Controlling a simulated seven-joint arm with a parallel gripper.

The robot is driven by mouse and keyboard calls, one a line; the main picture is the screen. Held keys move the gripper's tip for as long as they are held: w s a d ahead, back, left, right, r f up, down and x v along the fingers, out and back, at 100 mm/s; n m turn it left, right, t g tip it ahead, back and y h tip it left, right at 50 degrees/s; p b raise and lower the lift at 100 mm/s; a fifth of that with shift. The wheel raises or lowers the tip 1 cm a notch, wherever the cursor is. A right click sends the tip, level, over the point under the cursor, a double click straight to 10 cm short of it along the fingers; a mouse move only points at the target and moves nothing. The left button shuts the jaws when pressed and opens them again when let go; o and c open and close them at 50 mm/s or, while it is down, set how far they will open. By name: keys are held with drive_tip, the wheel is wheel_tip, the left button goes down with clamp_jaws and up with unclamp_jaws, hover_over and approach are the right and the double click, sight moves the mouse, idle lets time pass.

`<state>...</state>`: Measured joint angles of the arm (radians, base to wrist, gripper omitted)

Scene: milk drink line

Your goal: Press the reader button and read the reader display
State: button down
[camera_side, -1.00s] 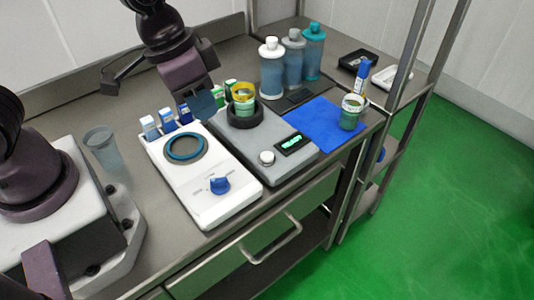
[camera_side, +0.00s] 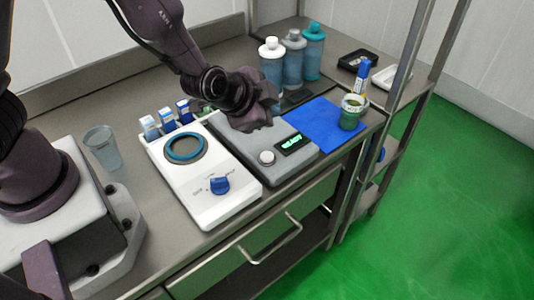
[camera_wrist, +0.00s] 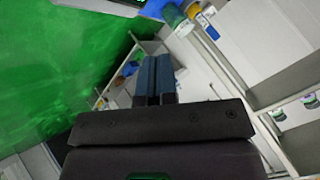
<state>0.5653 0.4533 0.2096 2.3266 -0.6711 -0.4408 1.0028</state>
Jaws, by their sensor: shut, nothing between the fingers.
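The grey reader (camera_side: 277,172) stands in the middle of the bench. Its round white button (camera_side: 267,158) is in plain view near its front edge. Its dark display (camera_side: 294,144) beside the button is lit with small green characters, too small to read surely. My gripper (camera_side: 257,113) is over the back part of the reader, behind the button and apart from it. It hides the reader's black ring and whatever stands in it. In the wrist view, the two blue fingers (camera_wrist: 154,80) lie together, shut and empty.
A white device (camera_side: 215,207) with a teal ring and blue knob stands left of the reader. Several bottles (camera_side: 271,65) stand behind. A jar (camera_side: 350,115) is on the blue mat (camera_side: 318,119) at right. A clear cup (camera_side: 103,148) stands at left.

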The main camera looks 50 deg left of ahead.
sight(268, 157)
drive_tip(key=shift+f, duration=4.4)
drive_tip(key=shift+f, duration=0.4)
drive_tip(key=shift+f, duration=0.45)
drive_tip(key=shift+r, duration=0.9)
